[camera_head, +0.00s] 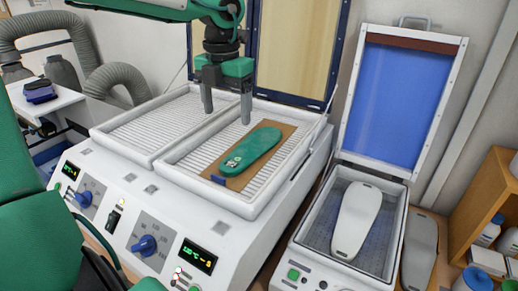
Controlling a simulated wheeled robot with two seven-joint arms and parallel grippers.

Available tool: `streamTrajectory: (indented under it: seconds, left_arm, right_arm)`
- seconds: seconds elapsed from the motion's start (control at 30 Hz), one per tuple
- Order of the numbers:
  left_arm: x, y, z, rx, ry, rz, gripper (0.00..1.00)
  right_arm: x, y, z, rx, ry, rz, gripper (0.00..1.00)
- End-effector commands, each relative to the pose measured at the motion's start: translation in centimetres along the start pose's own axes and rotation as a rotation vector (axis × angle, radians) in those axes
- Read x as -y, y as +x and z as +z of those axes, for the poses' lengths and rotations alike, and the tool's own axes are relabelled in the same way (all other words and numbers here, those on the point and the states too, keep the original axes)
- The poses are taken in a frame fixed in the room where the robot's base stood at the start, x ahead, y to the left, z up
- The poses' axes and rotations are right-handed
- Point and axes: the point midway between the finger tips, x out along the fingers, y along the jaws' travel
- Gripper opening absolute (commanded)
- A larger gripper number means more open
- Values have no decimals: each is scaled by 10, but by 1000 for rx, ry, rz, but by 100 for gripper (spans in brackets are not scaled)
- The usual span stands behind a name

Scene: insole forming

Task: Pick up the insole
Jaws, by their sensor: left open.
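A green insole (252,149) lies on a brown board (268,131) in the right bay of the white heating machine (130,192). The board rests tilted across the ribbed bed, with a small blue piece at its near end. My left gripper (227,116) points down, open and empty, with its fingers apart. It is beyond the insole and slightly left of it in the picture, above the bay. Whether a fingertip touches anything is hard to tell. My right gripper is not in view.
Two raised lids stand behind the bays. At right, an open forming machine (300,241) with a blue-lined lid (395,105) holds a white insole-shaped form (356,220). A grey form (419,250) lies beside it. Wooden shelves with bottles stand far right.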

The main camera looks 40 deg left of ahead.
Motion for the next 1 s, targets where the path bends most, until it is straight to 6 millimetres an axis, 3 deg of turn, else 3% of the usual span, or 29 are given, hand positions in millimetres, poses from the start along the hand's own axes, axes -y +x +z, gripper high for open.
streamTrajectory:
  seconds: [0.2, 0.4, 0.73, 1.0]
  left_arm:
    - [0, 35, -1, -9, -1, 2, 80]
    - [0, 70, -1, -7, -1, 1, 80]
    - [1, 90, 1, -5, 0, 0, 80]
    - [3, 120, 4, -6, 0, 1, 80]
  right_arm:
    - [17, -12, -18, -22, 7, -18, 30]
    - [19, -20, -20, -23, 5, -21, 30]
    - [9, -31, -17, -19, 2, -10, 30]
    - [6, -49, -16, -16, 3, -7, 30]
